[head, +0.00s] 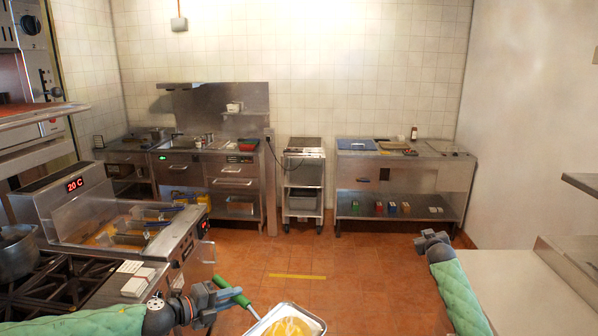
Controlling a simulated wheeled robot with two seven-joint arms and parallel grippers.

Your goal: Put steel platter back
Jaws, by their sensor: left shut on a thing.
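A shallow steel platter (312,317) with a yellow surface or contents shows at the bottom centre, partly cut off by the picture edge. A green handle (247,306) runs down to its upper left rim; I cannot tell whether the two are joined. My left gripper (234,294) is shut on the green handle, just left of the platter. My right gripper (431,240) is raised at the right, well apart from the platter, and shows nothing held. Its jaw opening is not clear.
At left are a fryer (80,207) with several baskets, a burner range (60,280) and a pot (17,253). A white counter (510,290) is at right. Steel benches and a narrow cart (304,180) line the back wall. The tiled floor (320,255) between is clear.

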